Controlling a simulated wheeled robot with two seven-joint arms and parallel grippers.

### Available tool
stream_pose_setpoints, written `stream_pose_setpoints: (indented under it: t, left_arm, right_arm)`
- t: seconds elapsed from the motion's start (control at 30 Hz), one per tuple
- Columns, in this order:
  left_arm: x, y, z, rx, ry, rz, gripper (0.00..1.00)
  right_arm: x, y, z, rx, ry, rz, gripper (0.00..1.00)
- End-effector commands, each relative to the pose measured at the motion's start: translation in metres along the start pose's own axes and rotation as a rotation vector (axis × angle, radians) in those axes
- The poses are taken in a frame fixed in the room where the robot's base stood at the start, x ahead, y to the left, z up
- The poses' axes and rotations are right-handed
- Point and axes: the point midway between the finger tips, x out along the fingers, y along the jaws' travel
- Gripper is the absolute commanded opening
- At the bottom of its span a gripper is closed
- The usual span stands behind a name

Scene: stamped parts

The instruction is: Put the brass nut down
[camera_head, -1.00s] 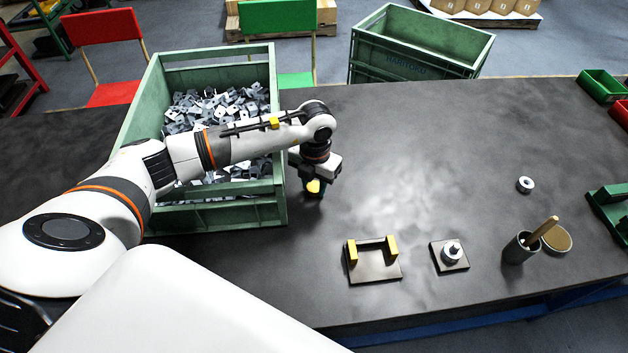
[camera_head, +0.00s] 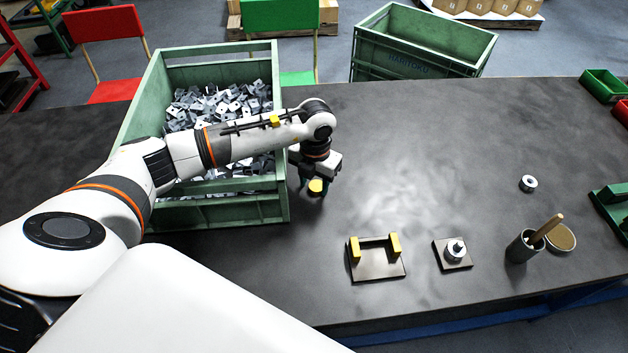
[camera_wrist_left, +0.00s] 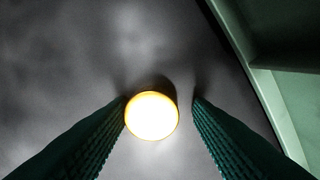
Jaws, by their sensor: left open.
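The brass nut (camera_head: 316,187) looks like a small round yellow piece below my left gripper, beside the green crate's right wall. In the left wrist view the nut (camera_wrist_left: 152,116) shows as a bright disc with a yellow rim over the dark table. My left gripper (camera_head: 314,190) points down, its jaws apart. In the wrist view its two dark green ribbed fingers (camera_wrist_left: 160,98) stand either side of the nut. A gap shows on the right; the left finger's edge is close to the nut, and I cannot tell whether they touch. My right gripper is not in view.
The green crate (camera_head: 222,213) of grey stamped parts stands left of the gripper. A fixture with yellow posts (camera_head: 376,268), a small plate with a metal piece (camera_head: 453,254), a cup (camera_head: 520,250) and a ring (camera_head: 528,183) lie rightward. The middle of the table is clear.

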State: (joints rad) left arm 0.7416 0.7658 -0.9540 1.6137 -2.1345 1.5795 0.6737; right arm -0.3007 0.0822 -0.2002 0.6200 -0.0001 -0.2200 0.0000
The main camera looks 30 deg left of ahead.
Motion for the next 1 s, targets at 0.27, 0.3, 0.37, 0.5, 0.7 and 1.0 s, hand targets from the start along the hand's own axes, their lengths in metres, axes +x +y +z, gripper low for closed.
stream_pose_setpoints:
  t: [0.27,0.3,0.37,0.5,0.7,1.0]
  left_arm:
    - [0.009,0.008,0.006,0.015,-0.018,0.012,0.55]
    - [0.009,0.009,0.006,0.016,-0.018,0.013,0.55]
    - [0.009,0.009,0.006,0.016,-0.018,0.013,0.55]
    - [0.0,0.009,0.006,0.017,-0.017,0.014,0.55]
    - [-0.034,0.006,0.003,0.015,-0.006,0.01,0.55]
    - [-0.101,0.004,0.002,0.011,-0.005,0.007,0.55]
  right_arm:
    - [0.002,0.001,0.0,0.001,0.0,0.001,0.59]
    - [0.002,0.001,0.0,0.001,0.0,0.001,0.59]
    - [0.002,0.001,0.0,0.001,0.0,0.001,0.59]
    - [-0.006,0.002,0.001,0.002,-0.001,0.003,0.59]
    - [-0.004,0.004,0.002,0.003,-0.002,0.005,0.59]
    - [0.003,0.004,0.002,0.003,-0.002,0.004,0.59]
